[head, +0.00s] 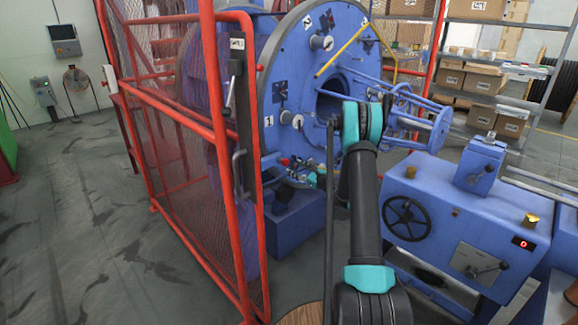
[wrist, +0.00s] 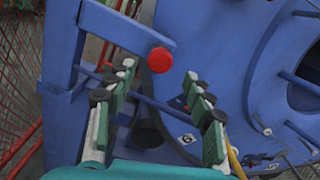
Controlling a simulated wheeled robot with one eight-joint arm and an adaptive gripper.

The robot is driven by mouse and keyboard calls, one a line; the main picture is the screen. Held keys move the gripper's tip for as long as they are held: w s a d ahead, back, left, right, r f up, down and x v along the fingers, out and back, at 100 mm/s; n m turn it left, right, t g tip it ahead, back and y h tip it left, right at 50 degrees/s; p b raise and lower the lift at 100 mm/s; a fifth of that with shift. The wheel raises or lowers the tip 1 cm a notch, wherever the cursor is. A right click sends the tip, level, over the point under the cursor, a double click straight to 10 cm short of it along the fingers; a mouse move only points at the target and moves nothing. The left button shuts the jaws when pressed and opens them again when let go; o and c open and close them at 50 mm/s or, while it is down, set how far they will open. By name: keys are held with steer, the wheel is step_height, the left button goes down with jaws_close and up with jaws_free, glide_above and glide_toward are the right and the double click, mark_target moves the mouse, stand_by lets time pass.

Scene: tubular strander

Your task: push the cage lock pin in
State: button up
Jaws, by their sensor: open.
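The lock pin appears as a round red knob (wrist: 160,60) on a blue bracket (wrist: 110,25) in the wrist view. It stands beside the big blue disc (wrist: 210,40). My gripper (wrist: 162,77) is open and empty, with its green-padded fingers pointing toward the knob. The knob appears between and just beyond the fingertips; I cannot tell the exact gap. In the head view a small red spot (head: 284,161) shows low beside the blue disc (head: 290,75), and I cannot tell if it is the same knob.
A red mesh guard (head: 165,150) stands left of the disc. A blue cabinet (head: 460,225) with a black handwheel (head: 406,218) stands at the right. Blue tubes and a yellow bar (head: 342,50) are near the disc. The floor at the left is open.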

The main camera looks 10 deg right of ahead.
steer(key=shift+v, duration=2.25)
steer(key=s+a+r+n+g+h, duration=0.25)
steer(key=s+a+n, duration=0.25)
steer(key=s+n, duration=0.3)
steer(key=s+a+r+n+g+h, duration=0.1)
steer(key=s+a+r+n+g, duration=0.35)
steer(key=s, duration=0.55)
steer(key=s+d+f+n+g+h, duration=0.1)
steer(key=s+n, duration=0.3)
steer(key=s, duration=0.6)
steer(key=s+d+f+n+g+h, duration=0.1)
steer(key=s+d+f+n+h, duration=0.1)
steer(key=s, duration=0.7)
steer(key=s+d+f+n+g+h, duration=0.1)
steer(key=s+d+n+h, duration=0.3)
steer(key=s+n, duration=0.3)
steer(key=shift+s+d+f, duration=0.2)
steer(key=shift+s+d, duration=0.15)
steer(key=shift+s, duration=1.5)
